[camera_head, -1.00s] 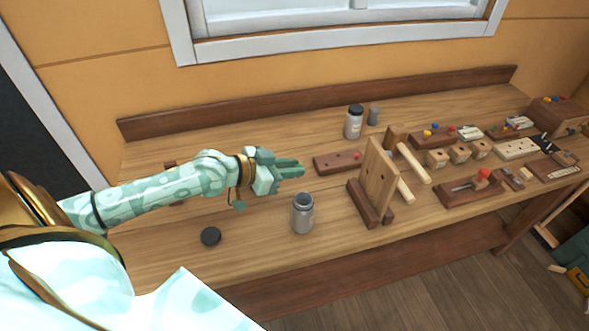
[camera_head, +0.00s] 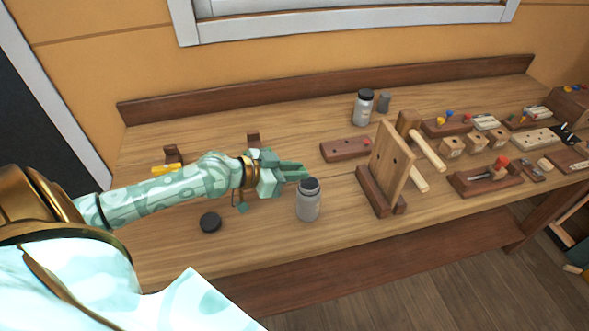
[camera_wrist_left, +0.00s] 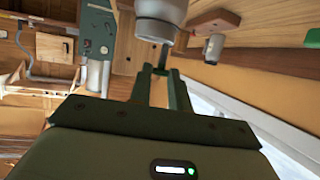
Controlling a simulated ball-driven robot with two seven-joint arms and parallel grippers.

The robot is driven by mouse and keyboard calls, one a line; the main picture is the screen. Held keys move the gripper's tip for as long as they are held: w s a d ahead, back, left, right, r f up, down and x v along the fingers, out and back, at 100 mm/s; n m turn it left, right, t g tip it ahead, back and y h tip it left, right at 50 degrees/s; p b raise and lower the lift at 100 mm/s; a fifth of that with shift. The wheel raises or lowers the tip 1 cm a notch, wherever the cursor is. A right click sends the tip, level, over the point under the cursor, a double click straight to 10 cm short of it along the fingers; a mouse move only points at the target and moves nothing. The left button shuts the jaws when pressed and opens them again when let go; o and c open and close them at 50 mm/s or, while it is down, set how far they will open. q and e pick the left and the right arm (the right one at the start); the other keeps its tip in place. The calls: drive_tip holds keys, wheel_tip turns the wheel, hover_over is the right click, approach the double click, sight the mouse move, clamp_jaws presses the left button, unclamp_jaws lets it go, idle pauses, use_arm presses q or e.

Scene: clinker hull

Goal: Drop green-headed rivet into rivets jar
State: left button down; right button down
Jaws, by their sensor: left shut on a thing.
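In the left wrist view the narrow fingers (camera_wrist_left: 159,72) point at a pale jar (camera_wrist_left: 160,18). The gripper holds something small between its tips; the green-headed rivet itself is too small or hidden to make out. A black lid (camera_head: 210,222) lies flat on the bench left of the jar. My right gripper is not in view.
An upright wooden board (camera_head: 391,163) on a dark base stands right of the jar. A dark wooden block (camera_head: 346,149) lies behind it. A black-lidded jar (camera_head: 363,108) stands farther back. Several small blocks fill the right side. The bench front near the jar is clear.

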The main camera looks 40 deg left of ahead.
use_arm(q)
drive_tip(key=c, duration=1.4)
unclamp_jaws()
drive_tip(key=shift+c, duration=0.2)
drive_tip(key=shift+o, duration=1)
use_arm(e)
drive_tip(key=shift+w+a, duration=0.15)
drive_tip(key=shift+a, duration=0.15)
use_arm(q)
drive_tip(key=p+v, duration=0.7)
drive_tip(key=v, duration=0.9)
drive_tip(key=shift+a, duration=0.2)
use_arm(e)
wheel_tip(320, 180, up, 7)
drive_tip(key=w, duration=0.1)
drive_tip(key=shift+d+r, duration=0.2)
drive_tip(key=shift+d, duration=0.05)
use_arm(q)
drive_tip(key=shift+s, duration=0.1)
